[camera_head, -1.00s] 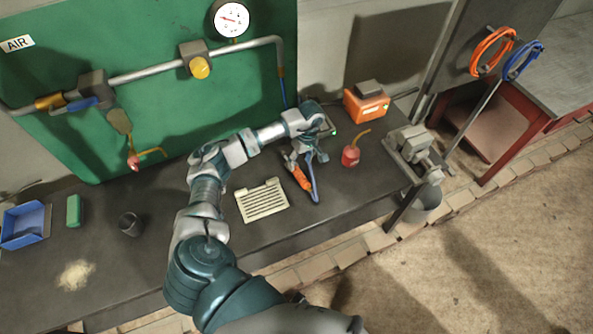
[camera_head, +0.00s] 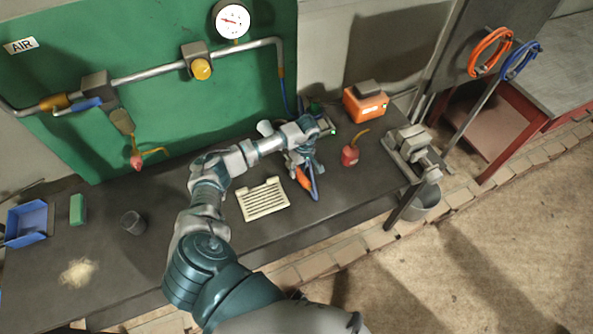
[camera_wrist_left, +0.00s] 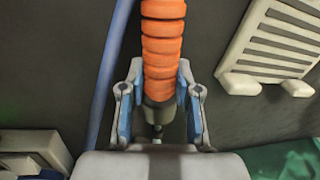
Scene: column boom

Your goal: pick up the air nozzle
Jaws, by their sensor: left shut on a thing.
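The air nozzle (camera_head: 303,178) has an orange ribbed body and is on or just above the dark bench; I cannot tell which. A blue hose (camera_head: 313,184) runs beside it. My left gripper (camera_head: 298,166) is over its far end, partly hidden by my wrist. In the left wrist view the orange ribbed body (camera_wrist_left: 163,50) leads down to a dark grey end between the blue-padded fingers (camera_wrist_left: 158,118), which are shut on it. The blue hose (camera_wrist_left: 112,65) passes left of the fingers there. My right gripper is not in view.
A cream slotted plate (camera_head: 263,199) lies left of the nozzle. A red oil can (camera_head: 349,156), an orange box (camera_head: 365,104) and a vise (camera_head: 412,148) stand to the right. A green panel (camera_head: 150,45) with pipe and gauge rises behind.

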